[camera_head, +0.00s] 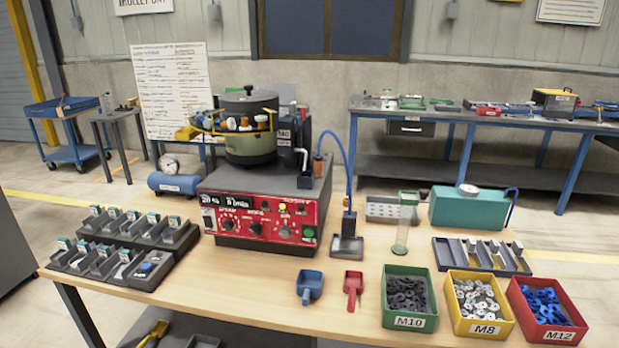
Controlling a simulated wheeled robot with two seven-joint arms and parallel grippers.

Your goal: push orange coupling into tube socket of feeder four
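The bowl feeder has a red control box (258,219) and an olive-green bowl (250,148) on top, and stands mid-table. An orange coupling (318,168) sits upright at the right of the bowl, at the near end of a curved blue tube (348,160). The tube arches over and runs down to a dark stand (348,226) beside the box. A small dark block (305,181) is just left of and below the coupling. The tube socket cannot be made out clearly, nor whether the coupling is seated. Neither gripper is in view.
Green (408,321), yellow (494,330) and red (571,337) bins of parts line the front right. A blue scoop (309,287) and a red scoop (353,285) lie in front. Dark part trays (128,262) fill the left. A clear cylinder (403,232) stands right of the feeder.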

